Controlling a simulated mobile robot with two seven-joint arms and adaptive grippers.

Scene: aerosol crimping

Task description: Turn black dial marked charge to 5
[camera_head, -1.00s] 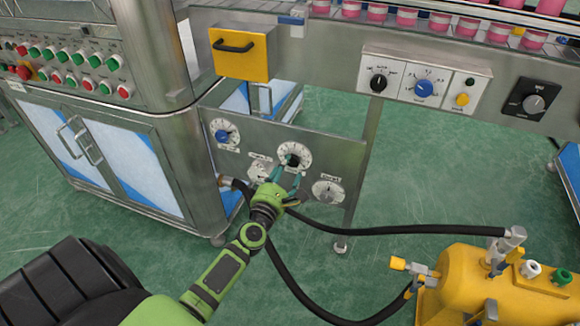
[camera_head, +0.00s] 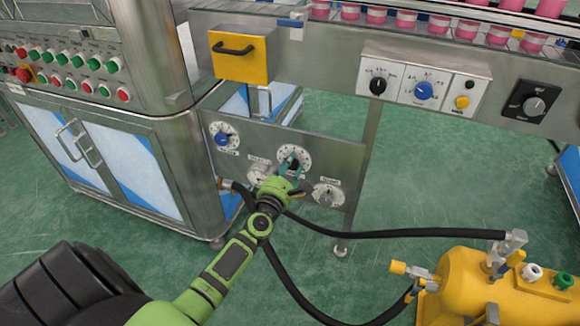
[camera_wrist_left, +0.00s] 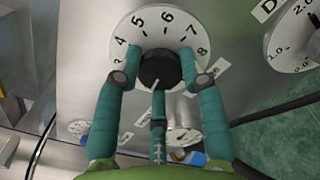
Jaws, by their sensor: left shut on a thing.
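The black dial (camera_head: 294,164) sits in the middle of a white numbered disc (camera_head: 306,157) on the lower grey metal panel. The wrist view shows the black dial (camera_wrist_left: 160,68) up close, with 4 to 8 readable on the disc (camera_wrist_left: 166,28) above it. A short pale mark shows at the knob's lower edge, toward the camera. My left gripper (camera_head: 287,169) is shut on the dial, with a teal finger on either side of the knob. The dial's label is too small to read. My right gripper is not in view.
A blue dial (camera_head: 222,138) is up-left on the same panel, and a grey dial (camera_head: 326,195) is at its lower right. A black hose (camera_head: 400,234) runs to a yellow tank (camera_head: 470,275). A yellow drawer (camera_head: 240,55) is above.

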